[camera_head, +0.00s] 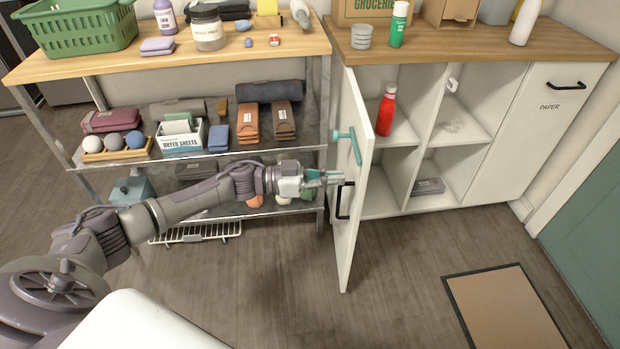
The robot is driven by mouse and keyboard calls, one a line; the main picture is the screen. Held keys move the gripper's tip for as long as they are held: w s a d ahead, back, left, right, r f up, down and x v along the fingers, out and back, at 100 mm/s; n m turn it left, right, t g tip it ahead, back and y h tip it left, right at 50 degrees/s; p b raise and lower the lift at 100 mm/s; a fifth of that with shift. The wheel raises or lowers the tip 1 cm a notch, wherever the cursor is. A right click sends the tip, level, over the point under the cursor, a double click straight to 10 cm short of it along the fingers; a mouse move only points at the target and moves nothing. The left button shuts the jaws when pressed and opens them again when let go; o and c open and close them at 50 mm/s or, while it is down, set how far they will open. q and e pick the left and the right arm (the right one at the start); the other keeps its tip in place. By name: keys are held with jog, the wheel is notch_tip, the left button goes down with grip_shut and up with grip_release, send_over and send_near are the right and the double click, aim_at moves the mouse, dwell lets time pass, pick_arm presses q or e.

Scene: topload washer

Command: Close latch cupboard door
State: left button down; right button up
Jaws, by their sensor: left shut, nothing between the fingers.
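The white cupboard door (350,240) stands wide open, swung out from the left side of the white cupboard (400,165). It has a black bar handle (345,201) and a teal latch (355,145) above it. A small white catch (452,85) shows inside the cupboard. My left gripper (330,178) is shut and empty, at the door's left face near the black handle; I cannot tell whether it touches the door. My right gripper is not in view.
A shelf rack (180,68) with baskets, towels and boxes stands left, close behind my arm. A red bottle (386,110) stands inside the cupboard. A mat (510,312) lies on the floor at right. The floor before the cupboard is clear.

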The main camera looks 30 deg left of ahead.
aim_at(360, 177)
pick_arm(q)
jog(key=x, duration=0.3)
jog(key=shift+w+d, duration=0.1)
jog(key=shift+d, duration=0.1)
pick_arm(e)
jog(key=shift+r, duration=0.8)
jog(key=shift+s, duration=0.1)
